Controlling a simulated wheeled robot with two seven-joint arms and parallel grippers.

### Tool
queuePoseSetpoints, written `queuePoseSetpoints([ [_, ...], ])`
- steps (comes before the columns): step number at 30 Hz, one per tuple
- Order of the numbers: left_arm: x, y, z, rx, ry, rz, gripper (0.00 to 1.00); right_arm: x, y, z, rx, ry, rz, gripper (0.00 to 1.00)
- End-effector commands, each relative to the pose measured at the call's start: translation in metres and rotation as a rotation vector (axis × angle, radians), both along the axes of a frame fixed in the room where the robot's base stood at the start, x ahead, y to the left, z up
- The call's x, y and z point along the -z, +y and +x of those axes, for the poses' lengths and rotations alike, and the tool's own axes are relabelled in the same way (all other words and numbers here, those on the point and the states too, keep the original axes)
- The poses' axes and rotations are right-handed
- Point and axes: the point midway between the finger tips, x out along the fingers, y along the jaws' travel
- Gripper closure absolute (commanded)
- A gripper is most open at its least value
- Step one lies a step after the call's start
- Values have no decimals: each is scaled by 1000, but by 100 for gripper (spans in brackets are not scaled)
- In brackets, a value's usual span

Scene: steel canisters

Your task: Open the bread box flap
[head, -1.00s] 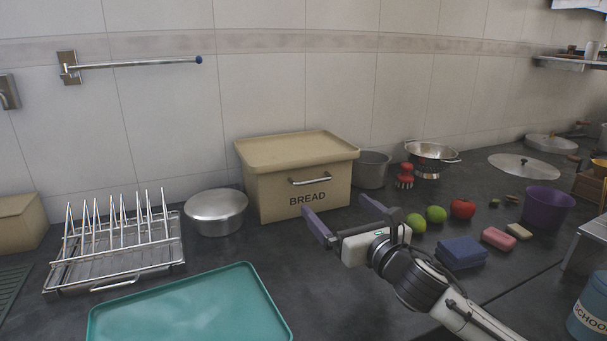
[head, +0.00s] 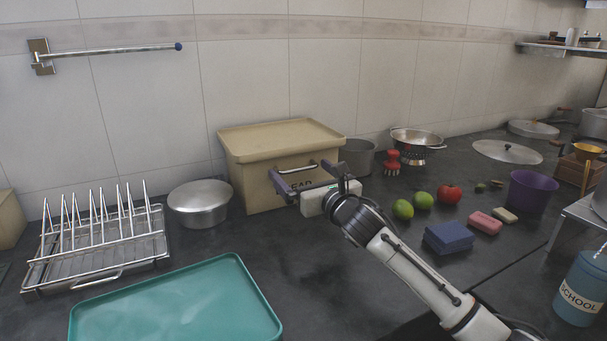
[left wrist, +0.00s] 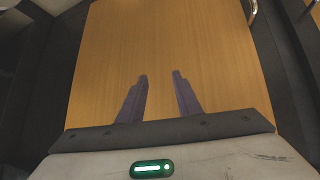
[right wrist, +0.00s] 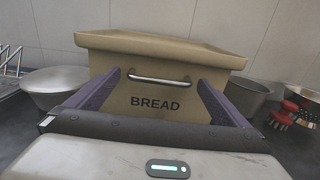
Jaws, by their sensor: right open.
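The tan bread box (head: 250,165) stands on the dark counter against the tiled wall, its lid and front closed. Its silver bar handle (right wrist: 158,79) is on the front above the word BREAD. My right gripper (head: 301,173) is open in front of the box. In the right wrist view its two purple fingers point at the front, one to each side of the handle; I cannot tell whether they touch it. My left gripper (left wrist: 159,75) is out of the head view; in the left wrist view its fingers are apart and empty before a wooden panel (left wrist: 160,40).
A lidded steel pot (head: 200,205), a dish rack (head: 95,250) and a teal tray (head: 175,305) lie to the left. A grey pot (head: 357,158), red-handled item (head: 392,162), limes (head: 403,209), tomato (head: 449,194) and blue block (head: 449,238) are to the right.

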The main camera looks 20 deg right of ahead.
Motion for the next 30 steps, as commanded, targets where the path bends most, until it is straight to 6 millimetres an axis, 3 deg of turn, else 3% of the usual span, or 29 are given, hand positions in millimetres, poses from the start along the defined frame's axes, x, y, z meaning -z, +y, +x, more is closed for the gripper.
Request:
queuePoseSetpoints([
  [6,-1,0,1,0,-2,0,69,0,0,0,0,0,0,0],
  [16,-1,0,1,0,-3,0,69,0,0,0,0,0,0,55],
  [30,-15,1,2,0,-5,4,69,10,-1,-16,0,8,-3,55],
])
